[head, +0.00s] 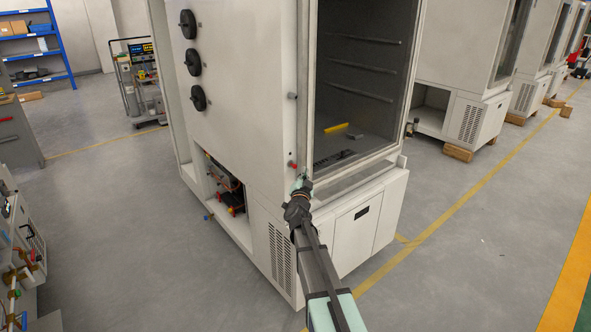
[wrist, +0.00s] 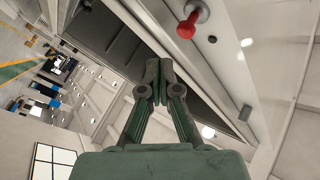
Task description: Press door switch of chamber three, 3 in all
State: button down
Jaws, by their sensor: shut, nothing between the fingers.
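The near white test chamber (head: 240,112) stands open at the front, with a dark interior (head: 360,85). A small red knob (head: 293,165) sits on its front corner post, just above my gripper (head: 302,182). In the wrist view the red knob (wrist: 186,29) sticks out from a light panel at the top, with a small dark round spot (wrist: 212,39) beside it. I cannot tell which of these is the door switch. My gripper (wrist: 158,66) is shut and empty, its tips close to the chamber's front edge. Whether the tips touch anything is unclear.
A yellow bar (head: 336,128) lies inside the chamber. Three black round fittings (head: 194,62) are on its side wall. An open lower bay (head: 226,187) shows machinery. More chambers (head: 470,50) stand at right. A cart (head: 140,85) stands behind at left.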

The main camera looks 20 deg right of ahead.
jog(key=s, duration=0.3)
jog(key=shift+d+b, duration=0.4)
dwell(1.5)
